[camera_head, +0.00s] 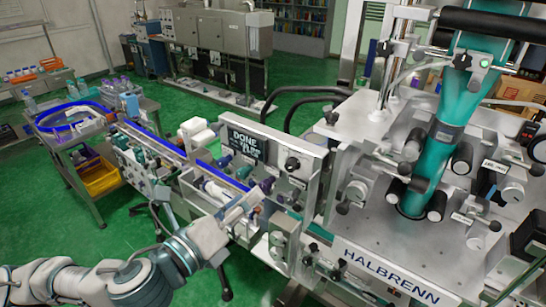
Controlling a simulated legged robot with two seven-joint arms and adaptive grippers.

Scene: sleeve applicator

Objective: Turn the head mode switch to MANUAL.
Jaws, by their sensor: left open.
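A black rotary knob (293,163) sits on the upright grey panel (316,165) at the middle of the head view; it may be the head mode switch, but its lettering is too small to read. Smaller dark knobs (297,183) sit below it on the same panel. My left arm comes in from the lower left. My left gripper (262,192) is open in front of the conveyor, below and left of the black knob and apart from it. My right gripper is not in view.
The metal HALBRENN machine (390,278) with a teal sleeve column (434,150) fills the right side. A blue-edged conveyor (165,145) with bottles runs to the left. A cart with a yellow bin (100,178) stands further left.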

